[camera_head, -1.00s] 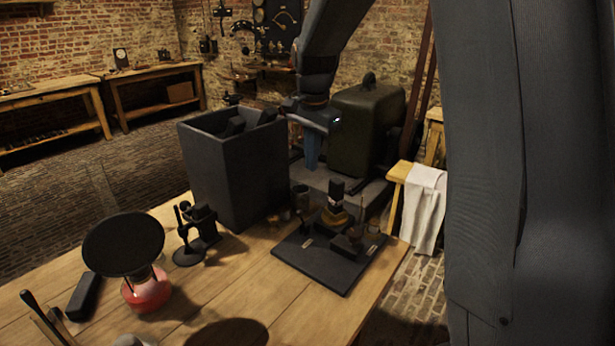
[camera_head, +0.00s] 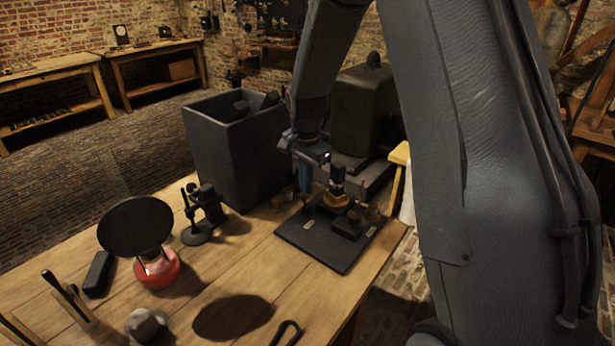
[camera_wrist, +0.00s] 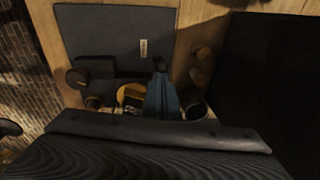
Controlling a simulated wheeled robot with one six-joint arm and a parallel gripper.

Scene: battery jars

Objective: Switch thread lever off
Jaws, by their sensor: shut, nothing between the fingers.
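A dark flat board (camera_head: 325,240) with an instrument on it lies at the table's right corner; it also shows in the wrist view (camera_wrist: 110,30). It carries a black upright piece (camera_head: 338,174) above a brass part (camera_head: 335,200), a low dark block (camera_head: 347,227) and small pale labels. I cannot tell for certain which part is the thread lever. My gripper (camera_head: 304,178) is shut and empty, its bluish fingers pointing down at the board's back left. In the wrist view the fingers (camera_wrist: 161,95) are beside the brass part (camera_wrist: 130,95); contact is unclear.
A tall dark open box (camera_head: 235,160) stands left of my gripper. A small dark stand (camera_head: 202,215), a red burner (camera_head: 157,270) under a black disc (camera_head: 135,224) and tools are on the table. A green domed case (camera_head: 362,115) is behind.

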